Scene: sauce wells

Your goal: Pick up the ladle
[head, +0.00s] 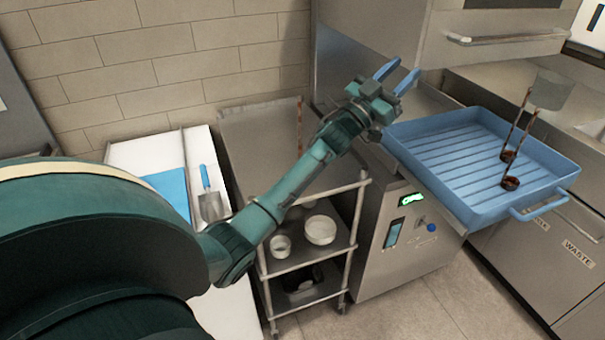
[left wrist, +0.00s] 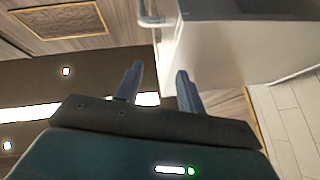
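Two dark ladle-like things stand in the blue tray (head: 440,152) at the right of the head view. The upper one (head: 507,156) and the lower one (head: 511,183) each have a dark round bowl low in the tray and a thin brown handle rising to the upper right. I cannot tell which is the task's ladle. My left gripper (head: 397,75) is raised to the left of the tray, apart from both. Its two blue fingers are spread with nothing between them, also in the left wrist view (left wrist: 159,88). My right gripper is not in view.
A grey translucent vessel (head: 552,90) shows by the handle tops. A steel cart (head: 262,145) with white bowls (head: 320,229) on its shelf stands under my left arm. A scoop (head: 210,205) lies on the white surface at left. A steel cabinet (head: 490,45) rises behind the tray.

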